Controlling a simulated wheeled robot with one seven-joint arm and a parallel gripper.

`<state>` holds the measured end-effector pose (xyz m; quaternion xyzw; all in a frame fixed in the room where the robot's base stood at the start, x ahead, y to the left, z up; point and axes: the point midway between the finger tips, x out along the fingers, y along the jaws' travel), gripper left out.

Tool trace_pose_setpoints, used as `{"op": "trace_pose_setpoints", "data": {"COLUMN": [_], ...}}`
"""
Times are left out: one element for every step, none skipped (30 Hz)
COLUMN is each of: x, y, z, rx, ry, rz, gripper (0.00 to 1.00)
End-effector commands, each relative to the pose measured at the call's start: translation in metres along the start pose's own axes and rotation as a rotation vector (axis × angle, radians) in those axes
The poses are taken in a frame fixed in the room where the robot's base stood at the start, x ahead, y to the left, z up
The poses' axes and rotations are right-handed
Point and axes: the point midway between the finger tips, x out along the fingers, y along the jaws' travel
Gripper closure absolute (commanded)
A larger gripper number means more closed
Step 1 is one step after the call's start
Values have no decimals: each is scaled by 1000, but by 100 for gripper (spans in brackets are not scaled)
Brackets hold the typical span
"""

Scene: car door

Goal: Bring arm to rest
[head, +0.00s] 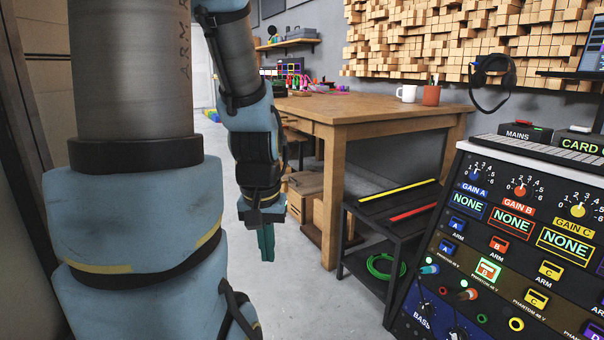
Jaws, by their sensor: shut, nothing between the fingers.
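My gripper (266,242) hangs in the middle of the head view at the end of my blue and grey arm, pointing down. Its teal fingers are together and hold nothing. It is in front of the pale floor, left of the wooden table (390,108), and touches nothing that I can see. The upper arm fills much of the left of the view. The arm is bent, with the forearm hanging from above.
A black audio console (480,255) with knobs and buttons stands at the right. A low black rack (362,238) stands under the table's near side. Open floor (290,300) lies below the gripper.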

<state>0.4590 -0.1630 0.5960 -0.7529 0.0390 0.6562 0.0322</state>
Motion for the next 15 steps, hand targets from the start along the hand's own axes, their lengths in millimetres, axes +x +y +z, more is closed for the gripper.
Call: {"op": "trace_pose_setpoints", "data": {"x": [-20, -26, -35, -43, -50, -62, -72, -81, -94, -104, -113, -125, -134, -143, -155], "y": [0, 0, 0, 0, 0, 0, 0, 0, 0, 0, 0, 1, 1, 1, 1], "z": [-3, -4, -5, -6, -8, -9, -11, -12, -14, -15, -16, -18, -19, -21, -22], "rx": [0, 0, -1, -1, -1, -1, -1, -1, -1, -1, -1, -1, -1, -1, -1], "ry": [0, 1, 1, 1, 1, 1, 1, 1, 2, 2, 2, 2, 2, 2, 2], "rz": [0, 0, 0, 0, 0, 0, 0, 0, 0, 0, 0, 0, 0, 0, 0], "gripper": [100, 100, 100, 100, 100, 100, 100, 100, 100, 100, 100, 100, 100, 100, 100]}}
